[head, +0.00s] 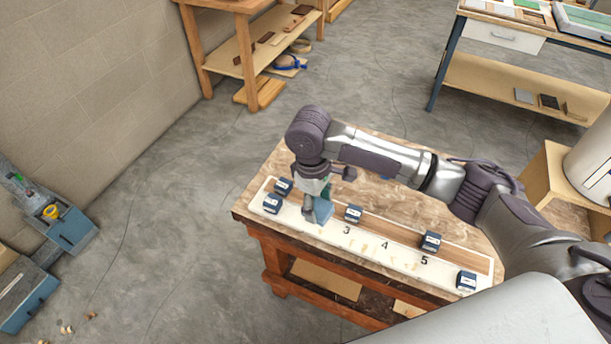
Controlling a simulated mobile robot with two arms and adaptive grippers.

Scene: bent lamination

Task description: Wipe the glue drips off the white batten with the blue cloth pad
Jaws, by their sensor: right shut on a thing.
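The white batten (368,253) lies along the front of the workbench, with the numbers 3, 4 and 5 showing on it. My right gripper (318,201) points down over the left part of the batten and is shut on the blue cloth pad (322,211). The pad is at or just above the batten; I cannot tell if it touches. The gripper and pad hide part of the batten. My left gripper is not in view.
Several dark blocks stand along the batten, such as one at the middle (353,214) and one at the right end (466,281). A brown wood strip (400,231) runs behind the batten. The bench top (270,172) is bare at its back left.

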